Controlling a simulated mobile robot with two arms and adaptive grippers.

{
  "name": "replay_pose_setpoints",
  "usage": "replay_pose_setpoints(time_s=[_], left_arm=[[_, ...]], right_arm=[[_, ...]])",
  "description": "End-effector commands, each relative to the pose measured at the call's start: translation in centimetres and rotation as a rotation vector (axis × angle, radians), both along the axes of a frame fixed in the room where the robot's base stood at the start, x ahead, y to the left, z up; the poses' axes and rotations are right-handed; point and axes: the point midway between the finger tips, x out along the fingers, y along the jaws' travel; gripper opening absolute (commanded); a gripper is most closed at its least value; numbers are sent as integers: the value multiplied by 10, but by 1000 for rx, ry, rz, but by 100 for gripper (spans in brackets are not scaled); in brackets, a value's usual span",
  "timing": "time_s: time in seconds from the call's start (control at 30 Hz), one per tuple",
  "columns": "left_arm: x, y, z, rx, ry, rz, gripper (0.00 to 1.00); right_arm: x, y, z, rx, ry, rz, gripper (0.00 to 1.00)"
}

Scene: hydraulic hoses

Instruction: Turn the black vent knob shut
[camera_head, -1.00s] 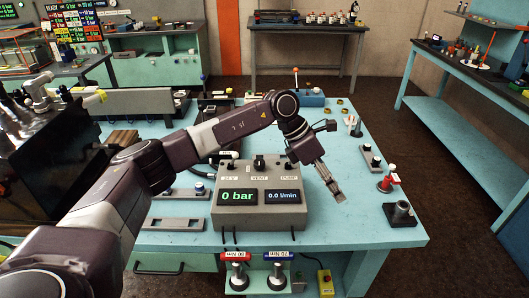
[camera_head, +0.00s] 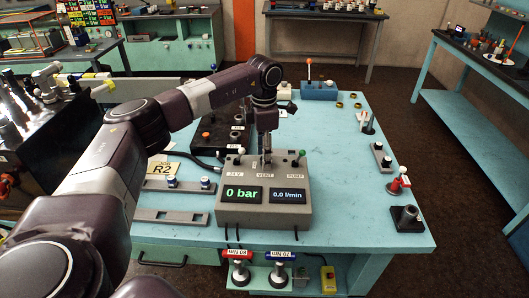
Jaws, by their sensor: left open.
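The grey control box (camera_head: 263,214) stands on the turquoise table, with displays reading 0 bar and 0.0 l/min. My left gripper (camera_head: 266,157) points down over the middle of the box top at the vent knob's place. Its fingers are open and hide the black vent knob, so I cannot tell whether they touch it or how it is turned. My right gripper is not in view.
A blue box with an orange-topped lever (camera_head: 318,90) stands behind. A red-and-white fitting (camera_head: 398,184) and a black block (camera_head: 407,218) sit at the right edge. Grey racks (camera_head: 172,215) lie left of the box. The table right of the box is mostly clear.

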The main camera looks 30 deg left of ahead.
Motion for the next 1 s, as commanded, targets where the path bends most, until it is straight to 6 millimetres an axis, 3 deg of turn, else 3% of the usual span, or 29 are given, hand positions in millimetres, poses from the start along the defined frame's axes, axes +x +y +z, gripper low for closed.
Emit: replay_pose_setpoints(time_s=[0.3, 0.7, 1.0], left_arm=[[0, -1, -5, -1, -1, -1, 44], [0, -1, -4, -1, -1, -1, 2], [0, -1, -4, -2, -2, 37, 2]], right_arm=[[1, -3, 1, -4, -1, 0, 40], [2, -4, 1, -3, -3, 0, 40], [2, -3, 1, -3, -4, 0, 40]])
